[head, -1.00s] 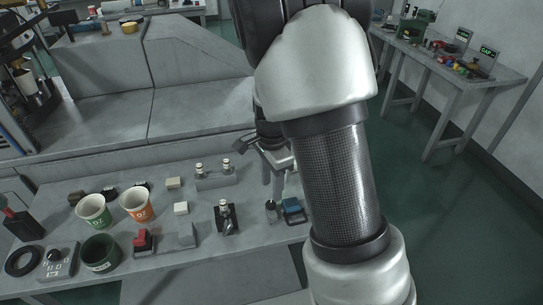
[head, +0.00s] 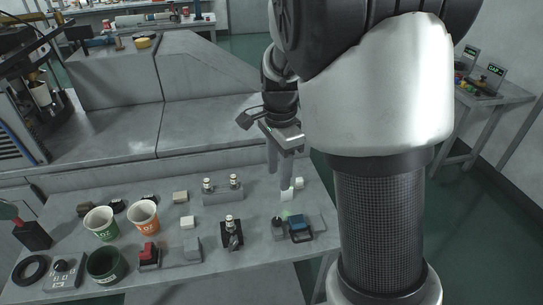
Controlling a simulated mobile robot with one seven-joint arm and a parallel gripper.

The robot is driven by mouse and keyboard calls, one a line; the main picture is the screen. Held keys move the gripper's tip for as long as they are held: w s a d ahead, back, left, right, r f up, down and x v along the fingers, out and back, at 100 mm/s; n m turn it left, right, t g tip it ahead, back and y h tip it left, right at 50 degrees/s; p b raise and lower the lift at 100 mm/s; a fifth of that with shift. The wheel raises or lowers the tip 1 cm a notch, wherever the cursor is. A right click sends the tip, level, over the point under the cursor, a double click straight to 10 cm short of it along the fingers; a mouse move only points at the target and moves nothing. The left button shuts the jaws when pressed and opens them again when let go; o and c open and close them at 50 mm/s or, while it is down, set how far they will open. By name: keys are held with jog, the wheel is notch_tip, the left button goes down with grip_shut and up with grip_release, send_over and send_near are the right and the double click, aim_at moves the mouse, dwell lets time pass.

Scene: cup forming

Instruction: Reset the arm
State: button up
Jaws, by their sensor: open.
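My gripper (head: 280,178) hangs at the end of my arm with its fingers pointing down over the right part of the grey workbench (head: 266,262). The fingers are apart and I see nothing between them. Small white pieces (head: 287,195) lie on the bench just below and beside the fingertips. My arm's silver and black links fill the right of the view and hide part of the bench's right end.
Several small devices, including a blue one (head: 301,228), stand near the front edge. A side table (head: 509,97) stands at the far right.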

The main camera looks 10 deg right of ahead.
jog(key=s+r+n+t+p, duration=0.2)
jog(key=s+r+n+t, duration=0.3)
jog(key=s+r+n, duration=1)
jog(key=s, duration=0.3)
jog(key=shift+s+r+t, duration=0.15)
jog(key=shift+r+t, duration=0.1)
jog(key=shift+t, duration=0.05)
jog(key=shift+s, duration=0.1)
